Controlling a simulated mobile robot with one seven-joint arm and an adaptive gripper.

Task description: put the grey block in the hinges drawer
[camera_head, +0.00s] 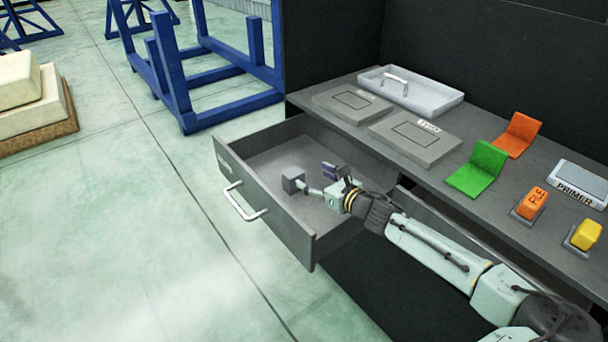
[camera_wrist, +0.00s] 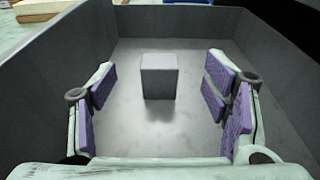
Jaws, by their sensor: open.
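The grey block (camera_head: 292,180) is a small cube inside the pulled-out drawer (camera_head: 262,190). In the wrist view the block (camera_wrist: 159,76) stands on or just above the drawer floor, between and beyond the fingers; I cannot tell whether it touches the floor. My gripper (camera_head: 318,184) reaches into the drawer from the right. Its purple-padded fingers (camera_wrist: 160,98) are wide apart, with nothing between the pads. The drawer's front has a light bar handle (camera_head: 244,203). No hinges label is readable on the drawer front.
On the worktop (camera_head: 400,165) are a grey tray with a handle (camera_head: 410,90), two flat grey plates, green (camera_head: 477,168) and orange (camera_head: 517,134) angle brackets, a PRIMER box (camera_head: 580,184), and orange and yellow blocks. The drawer walls (camera_wrist: 55,70) surround my gripper. A blue frame (camera_head: 200,90) stands behind.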

